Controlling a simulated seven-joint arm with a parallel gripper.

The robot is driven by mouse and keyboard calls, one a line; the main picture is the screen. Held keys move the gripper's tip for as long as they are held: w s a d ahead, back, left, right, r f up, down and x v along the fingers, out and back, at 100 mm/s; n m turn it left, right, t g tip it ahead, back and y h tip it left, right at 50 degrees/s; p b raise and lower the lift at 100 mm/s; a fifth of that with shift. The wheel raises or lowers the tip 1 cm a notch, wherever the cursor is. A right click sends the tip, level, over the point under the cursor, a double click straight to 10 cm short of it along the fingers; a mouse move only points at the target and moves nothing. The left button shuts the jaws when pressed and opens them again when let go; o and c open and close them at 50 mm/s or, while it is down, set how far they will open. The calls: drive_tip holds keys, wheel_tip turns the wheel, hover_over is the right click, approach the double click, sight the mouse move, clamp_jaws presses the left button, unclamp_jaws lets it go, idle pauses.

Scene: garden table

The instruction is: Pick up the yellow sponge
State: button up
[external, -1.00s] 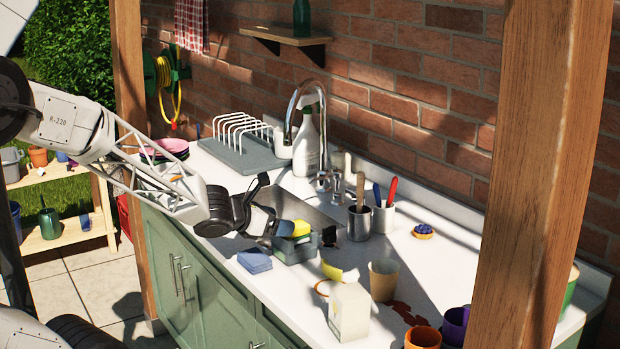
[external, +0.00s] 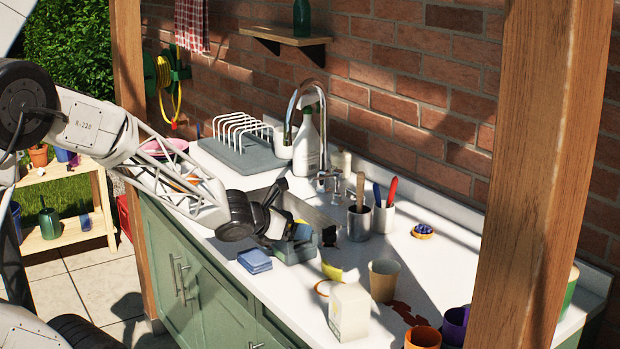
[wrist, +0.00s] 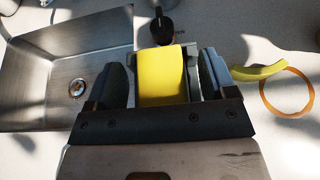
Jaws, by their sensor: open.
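In the external view only a sliver of the sponge (external: 301,229) shows behind my gripper (external: 284,224). In the wrist view my gripper (wrist: 163,70) is open, with one finger on each side of the sponge. A gap shows between each finger and the sponge, so it does not look gripped. The caddy (external: 296,253) is partly hidden by my gripper.
The metal sink (wrist: 65,75) lies left in the wrist view. A stack of blue cloths or sponges (external: 254,261) lies in front of the caddy. A yellow curved piece (external: 332,271), a cream carton (external: 349,312) and a beige cup (external: 384,280) stand to the right.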

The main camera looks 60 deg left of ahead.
drive_tip(key=shift+w, duration=0.1)
idle(0.5)
drive_tip(key=c, duration=1)
